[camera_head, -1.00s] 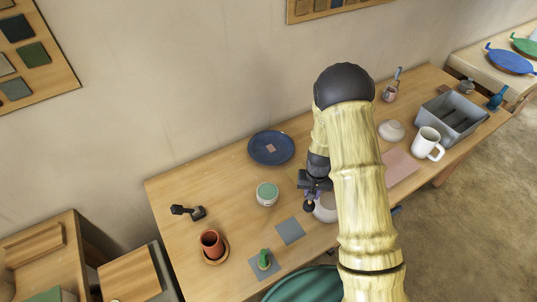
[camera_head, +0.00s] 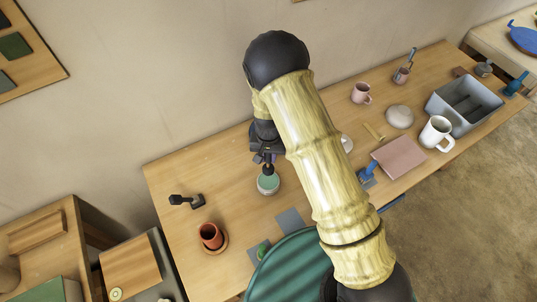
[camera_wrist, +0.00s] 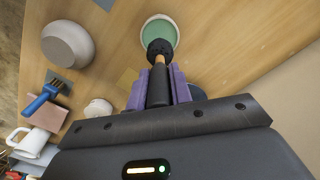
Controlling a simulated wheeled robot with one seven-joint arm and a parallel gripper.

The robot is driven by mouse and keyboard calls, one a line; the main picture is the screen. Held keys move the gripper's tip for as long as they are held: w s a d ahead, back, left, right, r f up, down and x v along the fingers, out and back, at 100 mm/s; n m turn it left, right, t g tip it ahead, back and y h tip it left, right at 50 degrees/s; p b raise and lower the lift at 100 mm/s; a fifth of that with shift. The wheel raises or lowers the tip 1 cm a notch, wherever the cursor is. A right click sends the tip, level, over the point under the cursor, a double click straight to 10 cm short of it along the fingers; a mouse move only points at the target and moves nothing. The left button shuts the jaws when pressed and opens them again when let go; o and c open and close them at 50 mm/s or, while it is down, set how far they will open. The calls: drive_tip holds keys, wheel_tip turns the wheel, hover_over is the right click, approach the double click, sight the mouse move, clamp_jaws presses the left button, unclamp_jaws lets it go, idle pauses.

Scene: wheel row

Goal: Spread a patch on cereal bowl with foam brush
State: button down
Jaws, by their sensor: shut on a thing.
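My gripper (camera_head: 266,157) is shut on the handle of a foam brush (camera_wrist: 159,48), which has a dark rounded head and an orange-brown handle. The purple fingers (camera_wrist: 158,85) clasp it in the wrist view. The brush head points down at a round pot of green paste (camera_head: 268,186), also seen in the wrist view (camera_wrist: 165,29). The head overlaps the pot's near rim there; I cannot tell if it touches the paste. A large pale bowl (camera_wrist: 67,45), apparently the cereal bowl, stands left of the pot in the wrist view; my arm hides it in the head view.
Near the pot are a terracotta pot (camera_head: 210,236), a dark tool (camera_head: 187,200) and a grey square (camera_head: 290,221). To the right are a blue brush (camera_head: 367,172), pink mat (camera_head: 400,157), white mug (camera_head: 437,133), grey bin (camera_head: 464,104), pale rounded bowl (camera_head: 400,117) and pink mug (camera_head: 360,93).

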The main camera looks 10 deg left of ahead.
sight(268, 167)
drive_tip(key=shift+f+b, duration=2)
drive_tip(key=shift+f, duration=1)
drive_tip(key=shift+f+b, duration=0.35)
drive_tip(key=shift+f, duration=0.1)
drive_tip(key=shift+s+d+f, duration=0.1)
drive_tip(key=shift+r+p, duration=2.45)
drive_tip(key=shift+r, duration=1.15)
drive_tip(key=shift+w+f, duration=0.1)
drive_tip(key=shift+w, duration=0.15)
drive_tip(key=shift+s, duration=0.1)
